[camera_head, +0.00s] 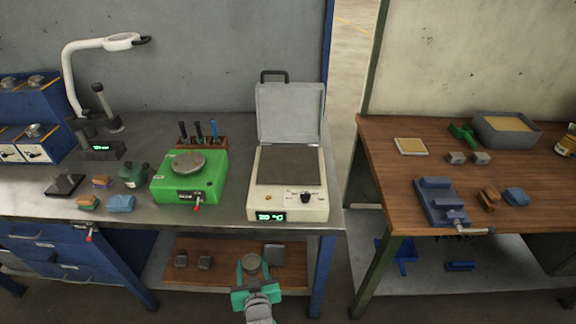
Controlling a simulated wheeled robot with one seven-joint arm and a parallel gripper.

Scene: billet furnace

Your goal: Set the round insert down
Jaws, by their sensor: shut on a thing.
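The round insert (251,262) is a small grey-brown disc low in the middle of the head view. My gripper (252,269), with teal fingers and body, is shut on it, one finger on each side. The insert appears in front of or over the wooden lower shelf (222,266) under the metal bench. I cannot tell whether it touches the shelf. My gripper hides its near edge.
Two small grey blocks (193,261) lie left on the shelf, and a flat grey plate (275,254) lies close right of the insert. The bench edge (220,222) overhangs above. A blue bench leg (322,275) stands right. Bare shelf shows between blocks and gripper.

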